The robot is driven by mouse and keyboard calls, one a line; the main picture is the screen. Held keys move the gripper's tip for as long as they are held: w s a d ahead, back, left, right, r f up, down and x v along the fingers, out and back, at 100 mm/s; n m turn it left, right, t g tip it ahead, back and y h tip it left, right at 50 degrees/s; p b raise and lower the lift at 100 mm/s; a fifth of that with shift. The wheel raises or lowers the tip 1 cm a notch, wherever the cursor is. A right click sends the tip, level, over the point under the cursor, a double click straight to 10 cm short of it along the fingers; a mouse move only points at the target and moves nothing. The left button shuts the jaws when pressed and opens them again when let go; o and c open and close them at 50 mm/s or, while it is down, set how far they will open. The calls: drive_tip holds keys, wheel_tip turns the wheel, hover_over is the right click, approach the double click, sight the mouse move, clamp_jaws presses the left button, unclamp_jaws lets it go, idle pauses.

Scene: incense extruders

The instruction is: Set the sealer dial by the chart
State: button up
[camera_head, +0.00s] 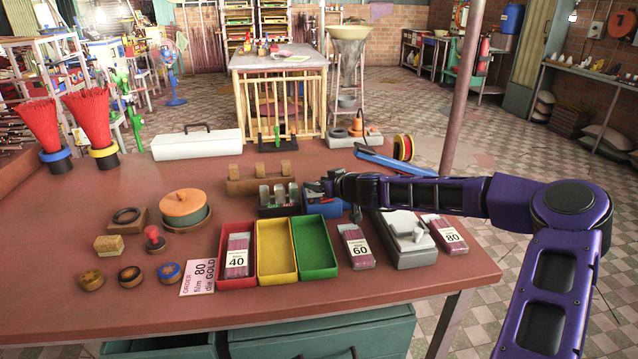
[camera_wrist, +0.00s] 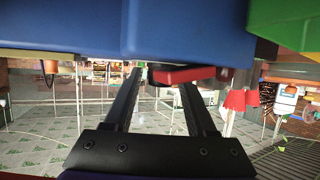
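My gripper (camera_head: 326,186) reaches over the middle of the bench, beside a small blue block (camera_head: 323,207). In the wrist view its two dark fingers (camera_wrist: 161,78) stand apart. A flat red part (camera_wrist: 184,75) shows near the right fingertip, under a large blue surface (camera_wrist: 185,30); I cannot tell whether they touch. A long blue bar-shaped device (camera_head: 395,161) lies behind my arm, and a grey device (camera_head: 412,250) with a raised top stands in front of it. No dial or setting chart can be clearly made out. A pink order card (camera_head: 199,277) reads film 80, die GOLD.
Red (camera_head: 238,281), yellow (camera_head: 277,277) and green (camera_head: 315,274) trays stand at the front. The red tray holds a packet marked 40. Packets marked 60 (camera_head: 356,247) and 80 (camera_head: 444,234) flank the grey device.

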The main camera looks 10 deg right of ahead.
clamp_jaws()
